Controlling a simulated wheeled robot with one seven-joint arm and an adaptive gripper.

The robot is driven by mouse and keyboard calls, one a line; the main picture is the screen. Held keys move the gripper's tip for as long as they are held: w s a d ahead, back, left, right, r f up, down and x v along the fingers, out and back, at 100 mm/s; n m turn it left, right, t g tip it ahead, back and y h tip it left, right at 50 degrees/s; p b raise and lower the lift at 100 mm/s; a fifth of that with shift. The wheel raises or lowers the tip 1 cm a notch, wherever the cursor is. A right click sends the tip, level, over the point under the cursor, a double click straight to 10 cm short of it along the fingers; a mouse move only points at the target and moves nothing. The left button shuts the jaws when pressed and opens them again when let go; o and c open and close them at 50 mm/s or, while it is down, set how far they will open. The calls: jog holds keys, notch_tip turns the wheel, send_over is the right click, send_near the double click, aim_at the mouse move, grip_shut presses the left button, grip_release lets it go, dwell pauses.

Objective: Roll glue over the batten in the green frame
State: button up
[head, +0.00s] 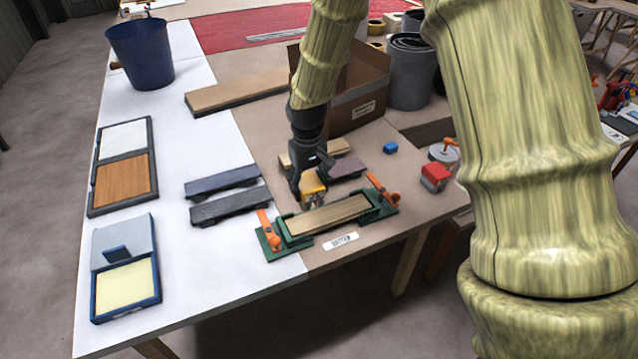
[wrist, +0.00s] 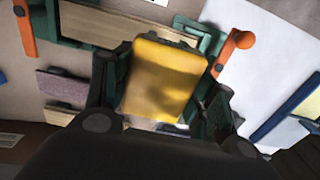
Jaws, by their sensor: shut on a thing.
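The green frame (head: 272,240) lies near the table's front edge, with an orange clamp at each end. A pale wooden batten (head: 330,214) lies in it. The batten (wrist: 105,22) and frame (wrist: 200,38) also show at the top of the wrist view. My gripper (head: 309,196) is just behind the frame and is shut on a yellow block-like thing (wrist: 163,78). Its underside is hidden, so I cannot tell whether it is a roller or touches the batten. A blue tray (head: 93,301) with a pale yellow bed sits at the front left.
Two dark grey bars (head: 230,205) lie left of the frame. A wood-faced panel (head: 124,180) and a blue bucket (head: 140,54) are farther left. A cardboard box (head: 355,100) stands behind my gripper. White tabletop between bars and tray is clear.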

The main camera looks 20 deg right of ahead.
jog(key=shift+a+b, duration=0.45)
jog(key=shift+a, duration=1.6)
jog(key=shift+r+p, duration=0.2)
jog(key=shift+p, duration=0.2)
jog(key=p, duration=0.3)
jog(key=shift+w+r+p, duration=0.15)
jog(key=shift+r+p, duration=0.1)
jog(key=shift+p, duration=0.1)
jog(key=p, duration=0.2)
jog(key=shift+p, duration=0.4)
jog(key=p, duration=0.9)
jog(key=shift+f, duration=0.1)
jog(key=shift+s+f+p, duration=0.25)
jog(key=shift+p, duration=0.95)
